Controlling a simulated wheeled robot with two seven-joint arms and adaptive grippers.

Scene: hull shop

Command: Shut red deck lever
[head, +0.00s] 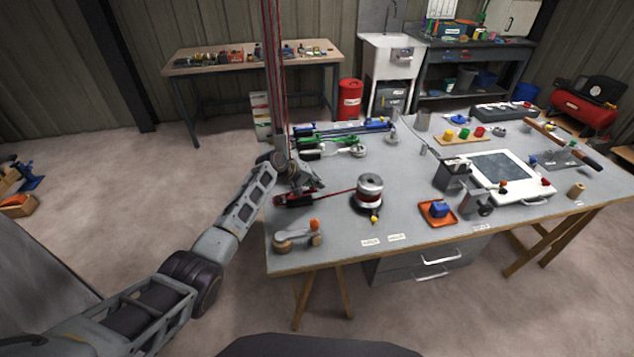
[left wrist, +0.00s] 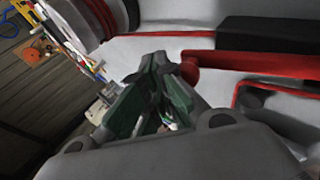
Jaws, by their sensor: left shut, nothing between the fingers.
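The red deck lever (head: 292,199) is at the left edge of the workbench, with a red line running from it to the winch (head: 369,187). My left gripper (head: 312,184) is just above and beside the red lever in the head view. It is shut and empty, with its fingertips (left wrist: 168,68) close together. I cannot tell whether they touch the lever. My right gripper is not in view.
Green (head: 325,142) and blue (head: 345,129) deck fittings lie farther back on the workbench (head: 330,222). An orange tray (head: 437,214) is to the right.

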